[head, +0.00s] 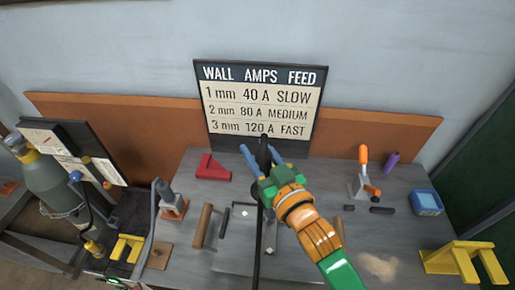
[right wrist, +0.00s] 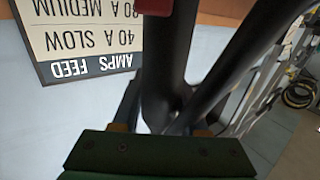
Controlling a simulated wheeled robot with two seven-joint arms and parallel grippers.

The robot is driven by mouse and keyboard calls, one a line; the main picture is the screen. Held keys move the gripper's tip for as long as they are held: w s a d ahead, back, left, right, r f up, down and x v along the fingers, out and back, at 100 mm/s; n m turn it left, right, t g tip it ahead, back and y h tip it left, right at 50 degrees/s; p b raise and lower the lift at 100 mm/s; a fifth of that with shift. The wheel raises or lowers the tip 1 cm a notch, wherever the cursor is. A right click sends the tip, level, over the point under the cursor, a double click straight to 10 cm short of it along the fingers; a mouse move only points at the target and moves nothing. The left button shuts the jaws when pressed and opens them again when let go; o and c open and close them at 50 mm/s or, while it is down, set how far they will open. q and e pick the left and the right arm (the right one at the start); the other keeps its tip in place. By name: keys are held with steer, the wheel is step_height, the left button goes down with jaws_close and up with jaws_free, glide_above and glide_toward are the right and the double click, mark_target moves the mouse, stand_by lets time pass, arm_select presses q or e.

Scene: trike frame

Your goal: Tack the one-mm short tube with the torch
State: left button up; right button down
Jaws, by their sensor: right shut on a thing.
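My right gripper (head: 263,158) is above the middle of the bench, in front of the sign, with its blue fingers shut on a dark tube-like thing (head: 258,235). In the right wrist view, thick dark tubes (right wrist: 165,75) fill the middle, close to the gripper. I cannot tell exactly which part the fingers touch. Several short tubes lie on the bench, among them a brown one (head: 202,225) and a small dark one (head: 382,210); wall thickness cannot be read. I cannot identify the torch for certain. My left gripper is not in view.
The wall sign (head: 262,98) gives 1 mm as 40 A, slow. A red block (head: 212,168), an orange-handled tool (head: 363,155), a blue box (head: 426,202) and yellow stands (head: 463,262) are on the bench (head: 405,240). A gas cylinder (head: 50,185) stands at the left.

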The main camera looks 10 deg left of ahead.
steer(key=shift+s+f, duration=0.1)
steer(key=shift+f, duration=0.2)
stand_by(1.8)
step_height(320, 180, up, 7)
steer(key=p, duration=0.7)
stand_by(1.0)
